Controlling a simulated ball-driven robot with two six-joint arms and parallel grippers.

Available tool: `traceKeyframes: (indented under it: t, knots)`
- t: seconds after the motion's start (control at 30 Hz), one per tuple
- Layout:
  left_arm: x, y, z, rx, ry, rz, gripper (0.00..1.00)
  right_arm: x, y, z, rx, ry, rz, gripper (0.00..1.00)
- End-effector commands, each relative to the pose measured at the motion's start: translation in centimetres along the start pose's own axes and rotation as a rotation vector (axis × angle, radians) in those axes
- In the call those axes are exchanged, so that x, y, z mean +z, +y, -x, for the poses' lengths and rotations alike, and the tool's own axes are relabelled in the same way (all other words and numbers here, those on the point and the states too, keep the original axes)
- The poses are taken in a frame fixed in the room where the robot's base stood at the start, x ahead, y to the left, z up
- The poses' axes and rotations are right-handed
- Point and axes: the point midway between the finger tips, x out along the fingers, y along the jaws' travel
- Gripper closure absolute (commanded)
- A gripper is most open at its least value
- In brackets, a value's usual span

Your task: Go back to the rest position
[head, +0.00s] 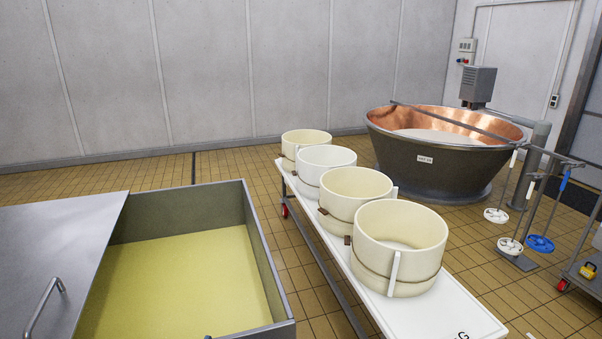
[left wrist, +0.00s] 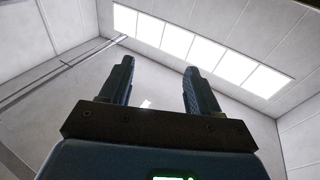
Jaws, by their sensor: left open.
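My left gripper (left wrist: 160,88) shows in the left wrist view with its two dark fingers apart and nothing between them. It points up toward the ceiling lights and the pale wall panels. Neither of my grippers shows in the head view. My right gripper is in neither view.
A white bench (head: 426,311) carries several cream hoops (head: 398,228). A steel tank (head: 268,275) with yellow liquid (head: 180,285) stands at left, partly under a lid (head: 55,255). A copper vat (head: 432,165) stands behind, with hanging tools (head: 540,243) and a cart (head: 583,280) at right. Tiled floor is open between.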

Motion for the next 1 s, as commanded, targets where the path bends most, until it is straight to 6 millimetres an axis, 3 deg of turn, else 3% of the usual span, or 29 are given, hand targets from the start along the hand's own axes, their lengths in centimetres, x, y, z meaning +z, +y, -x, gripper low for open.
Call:
traceKeyframes:
  t: [0.03,0.2,0.33,0.5,0.7,1.0]
  knots:
    - [-0.3,-0.5,2.6,-0.015,0.021,0.002,0.38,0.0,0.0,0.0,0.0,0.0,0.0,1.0]
    - [-1.9,-1.3,9.8,-0.044,0.076,-0.006,0.38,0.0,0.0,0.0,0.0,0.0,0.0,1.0]
    - [-2.3,-1.6,14.7,-0.062,0.054,-0.025,0.38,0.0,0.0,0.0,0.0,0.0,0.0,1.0]
    - [-1.2,-1.8,19.5,-0.083,-0.051,-0.037,0.38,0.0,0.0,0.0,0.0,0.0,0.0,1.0]
    - [0.2,-1.9,22.6,-0.099,-0.14,-0.034,0.38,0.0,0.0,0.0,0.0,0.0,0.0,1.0]
    - [0.3,-1.9,22.8,-0.101,-0.146,-0.034,0.38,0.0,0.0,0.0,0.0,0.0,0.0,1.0]
